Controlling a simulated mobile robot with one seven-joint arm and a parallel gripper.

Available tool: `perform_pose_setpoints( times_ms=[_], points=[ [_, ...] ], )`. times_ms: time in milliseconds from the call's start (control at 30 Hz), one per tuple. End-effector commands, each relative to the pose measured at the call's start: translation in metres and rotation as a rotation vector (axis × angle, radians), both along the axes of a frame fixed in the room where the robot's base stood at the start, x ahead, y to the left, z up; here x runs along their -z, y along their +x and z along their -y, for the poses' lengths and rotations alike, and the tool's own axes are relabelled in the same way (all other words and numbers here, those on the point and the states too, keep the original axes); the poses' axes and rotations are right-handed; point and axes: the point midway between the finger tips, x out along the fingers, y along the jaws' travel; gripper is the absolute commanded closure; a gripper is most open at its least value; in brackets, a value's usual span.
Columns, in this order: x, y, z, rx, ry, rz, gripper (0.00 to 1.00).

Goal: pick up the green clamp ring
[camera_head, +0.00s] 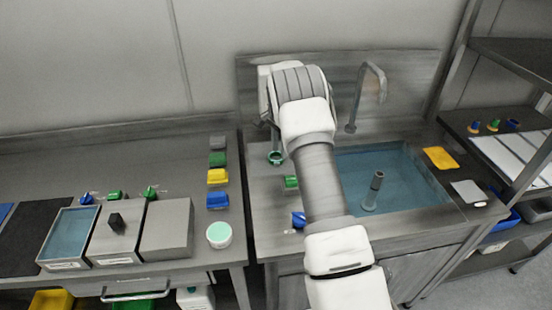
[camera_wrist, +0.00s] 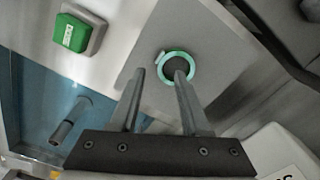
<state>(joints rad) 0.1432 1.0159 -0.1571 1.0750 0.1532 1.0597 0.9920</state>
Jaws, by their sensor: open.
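The green clamp ring (camera_wrist: 190,62) lies on a grey metal surface in the wrist view, a pale green ring with a dark centre. It also shows in the head view (camera_head: 276,163), on the metal top left of the sink basin. My gripper (camera_wrist: 160,72) is open and empty, its two fingers apart. In the wrist view the right fingertip overlaps the ring's lower part and the left fingertip lies to the left of the ring. I cannot tell the height between fingertips and ring. My arm hides part of the sink top in the head view.
A green block (camera_wrist: 77,32) sits on a grey base near the ring. A blue item (camera_head: 299,219) lies nearer the front edge. The sink basin (camera_head: 415,180) with an upright post (camera_head: 375,185) is on the right. A tap (camera_head: 358,100) stands behind it.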

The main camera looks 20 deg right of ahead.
Motion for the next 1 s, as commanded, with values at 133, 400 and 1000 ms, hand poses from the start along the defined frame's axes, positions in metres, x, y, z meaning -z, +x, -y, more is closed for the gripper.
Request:
perform_pose_setpoints(
  times_ms=[133,400,1000],
  points=[
    [0.023,-0.001,-0.002,0.0,0.001,-0.005,0.54],
    [0.043,0.0,-0.002,0.0,0.001,-0.001,0.54],
    [0.043,0.0,-0.002,0.0,0.001,-0.001,1.0]
  ],
)
